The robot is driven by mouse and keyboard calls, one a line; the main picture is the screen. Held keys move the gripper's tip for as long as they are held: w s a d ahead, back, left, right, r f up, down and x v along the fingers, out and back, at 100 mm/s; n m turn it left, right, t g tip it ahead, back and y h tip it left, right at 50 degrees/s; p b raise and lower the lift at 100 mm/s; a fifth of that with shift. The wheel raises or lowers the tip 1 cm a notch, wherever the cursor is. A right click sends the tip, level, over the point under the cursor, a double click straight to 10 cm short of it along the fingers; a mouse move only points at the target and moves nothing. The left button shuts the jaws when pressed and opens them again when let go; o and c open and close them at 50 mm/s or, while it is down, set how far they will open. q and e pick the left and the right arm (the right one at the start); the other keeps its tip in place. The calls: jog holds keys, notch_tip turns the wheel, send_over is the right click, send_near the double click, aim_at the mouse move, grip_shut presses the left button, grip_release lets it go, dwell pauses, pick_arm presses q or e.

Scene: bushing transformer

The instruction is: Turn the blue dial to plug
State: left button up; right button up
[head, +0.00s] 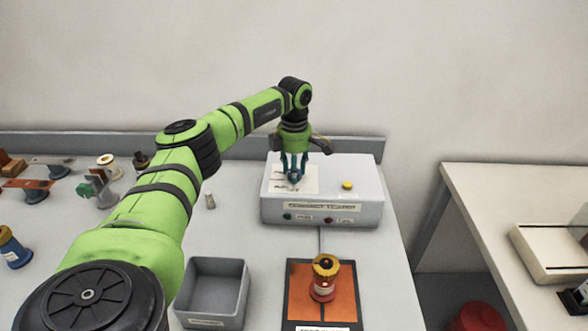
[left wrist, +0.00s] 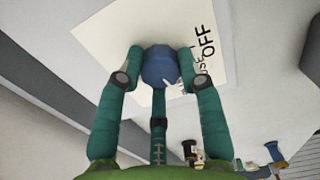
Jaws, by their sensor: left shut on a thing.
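The blue dial (left wrist: 160,66) sits on a white label card (left wrist: 105,30) on top of the grey tester box (head: 360,207). My left gripper (left wrist: 160,70) points down from above with its teal fingers on both sides of the dial, shut on it. A light pointer mark shows on the dial's lower right edge in the left wrist view. The word OFF and part of another word show on the card to the right of the dial; the rest is hidden by the fingers. In the head view the dial is mostly hidden behind the left gripper (head: 293,170). My right gripper is not in view.
A yellow button (head: 347,185) is on the box, right of the dial. In front stand an orange pad (head: 340,305) with a red and yellow bushing (head: 324,277) and an empty grey bin (head: 212,290). Several loose parts lie at left. Another table (head: 490,200) is at right.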

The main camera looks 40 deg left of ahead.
pick_arm(q)
jog(key=shift+d+f, duration=0.15)
dwell(0.3)
jog(key=o, duration=1.1)
jog(key=shift+o, duration=0.2)
jog(key=shift+w+r, duration=0.1)
jog(key=shift+r, duration=0.4)
notch_tip(320, 180, up, 11)
